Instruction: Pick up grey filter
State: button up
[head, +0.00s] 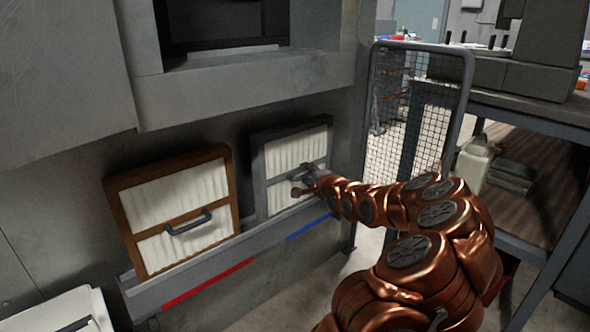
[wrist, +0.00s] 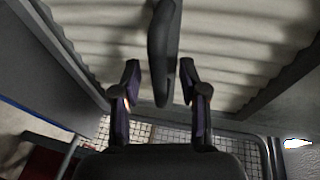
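The grey filter (head: 292,151), a grey frame around white pleated media, leans upright against the booth wall on a ledge. In the wrist view, its pleated face (wrist: 235,45) fills the upper part, with its dark handle (wrist: 163,45) running down the middle. My gripper (wrist: 160,72) is open, with one finger on each side of the handle and a visible gap on both sides. In the head view my gripper (head: 305,184) is at the filter's front, and my arm hides its lower right part.
A brown-framed filter (head: 127,222) with its own handle stands to the left on the same ledge (head: 265,242), which bears a red strip (head: 208,283) and a blue strip (head: 308,228). A mesh panel (head: 408,115) and a workbench (head: 530,180) stand right. A white container (head: 60,312) is lower left.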

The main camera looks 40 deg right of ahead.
aim_at(303, 142)
grip_shut()
dwell(0.4)
notch_tip(303, 142, up, 10)
jog(key=p, duration=0.5)
jog(key=shift+p, duration=0.4)
